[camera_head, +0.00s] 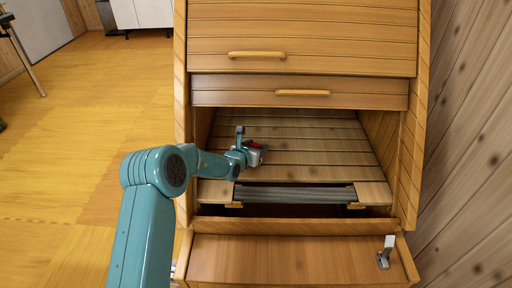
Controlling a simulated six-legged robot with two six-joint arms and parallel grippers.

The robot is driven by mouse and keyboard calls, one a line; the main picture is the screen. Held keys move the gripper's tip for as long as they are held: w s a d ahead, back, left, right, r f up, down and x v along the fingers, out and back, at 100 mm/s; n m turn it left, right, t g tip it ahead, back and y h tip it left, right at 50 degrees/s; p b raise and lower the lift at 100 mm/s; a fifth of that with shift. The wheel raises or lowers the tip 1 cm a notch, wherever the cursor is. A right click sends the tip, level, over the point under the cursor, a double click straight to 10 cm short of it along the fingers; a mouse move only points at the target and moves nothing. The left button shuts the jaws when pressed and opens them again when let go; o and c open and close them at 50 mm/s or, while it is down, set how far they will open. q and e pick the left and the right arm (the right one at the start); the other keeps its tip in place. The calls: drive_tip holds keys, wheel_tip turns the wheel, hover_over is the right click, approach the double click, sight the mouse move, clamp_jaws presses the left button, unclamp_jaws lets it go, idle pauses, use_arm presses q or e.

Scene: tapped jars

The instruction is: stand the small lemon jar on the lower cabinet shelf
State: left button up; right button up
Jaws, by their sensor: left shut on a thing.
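The wooden cabinet (181,90) stands ahead, with an open bay below its closed upper fronts. The bay has a slatted wooden surface (320,150); I cannot tell for sure whether this is the lower shelf. My left gripper (254,151) is inside the bay, over the left part of that surface. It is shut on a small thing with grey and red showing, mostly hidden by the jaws. No lemon colour shows, so I cannot confirm that it is the jar. I cannot tell whether it touches the surface. My right gripper is not in view.
A grey ribbed strip (295,197) crosses the bay's front, with a dark gap below it. A wooden front panel (290,260) juts out lower down, with a small grey metal piece (385,252) at its right. A plank wall (470,150) rises close on the right. The slatted surface's right half is clear.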

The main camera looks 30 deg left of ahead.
use_arm(q)
drive_tip(key=shift+f+b, duration=0.3)
drive_tip(key=shift+f, duration=0.25)
idle(0.6)
drive_tip(key=o, duration=1.3)
drive_tip(key=shift+s, duration=0.1)
drive_tip(key=shift+p+v, duration=0.8)
drive_tip(key=shift+v, duration=0.35)
drive_tip(key=shift+p+v, duration=1.55)
drive_tip(key=shift+v, duration=1.2)
